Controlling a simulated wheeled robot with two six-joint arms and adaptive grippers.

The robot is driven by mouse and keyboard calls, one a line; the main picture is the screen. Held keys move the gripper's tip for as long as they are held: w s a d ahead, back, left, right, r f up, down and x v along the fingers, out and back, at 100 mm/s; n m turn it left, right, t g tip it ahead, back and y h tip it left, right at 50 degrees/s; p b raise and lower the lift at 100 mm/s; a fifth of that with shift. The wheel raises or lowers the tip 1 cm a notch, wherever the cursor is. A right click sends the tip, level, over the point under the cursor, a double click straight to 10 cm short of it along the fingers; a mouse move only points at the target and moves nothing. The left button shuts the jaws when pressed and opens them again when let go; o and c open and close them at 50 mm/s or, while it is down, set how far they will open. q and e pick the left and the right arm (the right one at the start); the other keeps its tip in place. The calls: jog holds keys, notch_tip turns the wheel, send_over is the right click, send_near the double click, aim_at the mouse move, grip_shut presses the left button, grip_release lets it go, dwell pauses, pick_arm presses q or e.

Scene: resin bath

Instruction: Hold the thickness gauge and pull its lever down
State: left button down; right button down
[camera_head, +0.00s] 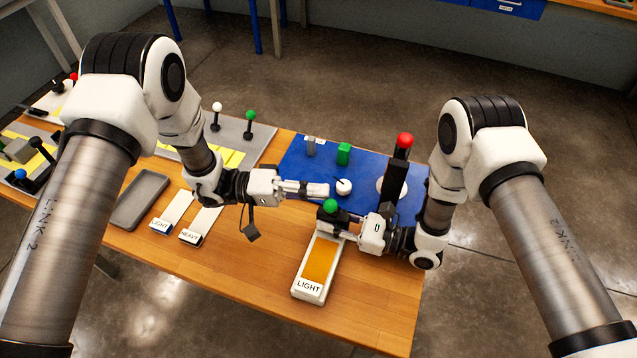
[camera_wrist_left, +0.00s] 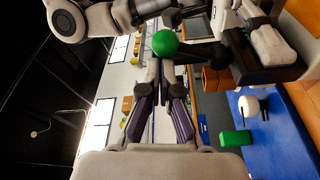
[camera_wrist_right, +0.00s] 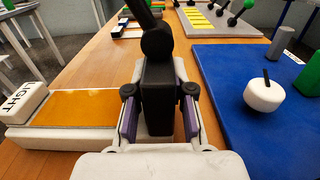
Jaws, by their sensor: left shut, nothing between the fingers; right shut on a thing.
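The thickness gauge appears as a black block (camera_wrist_right: 157,95) with a dark lever rising from it, ending in a green ball knob (camera_head: 330,206). A white body with an orange face (camera_head: 319,262) and a LIGHT label lies beside the block; I cannot tell if they are joined. My right gripper (camera_head: 350,230) is shut on the black block, one finger each side in the right wrist view. My left gripper (camera_head: 327,190) is shut and empty, its tips close to the green knob (camera_wrist_left: 165,43); contact is unclear.
A blue mat (camera_head: 300,160) bears a green block (camera_head: 344,154), a grey cylinder, a white round piece (camera_head: 344,187) and a tall black post with a red ball (camera_head: 404,140). A grey tray (camera_head: 140,200) and LIGHT and HEAVY strips lie left.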

pick_arm(q)
jog(key=shift+s+a+f, duration=0.1)
jog(key=shift+s, duration=0.4)
dwell(0.3)
jog(key=w+a, duration=0.4)
jog(key=a, duration=0.7)
jog(key=shift+w+r, duration=0.25)
jog(key=shift+w, duration=0.05)
jog(key=shift+d, duration=0.1)
pick_arm(e)
jog(key=c, duration=0.9)
grip_release()
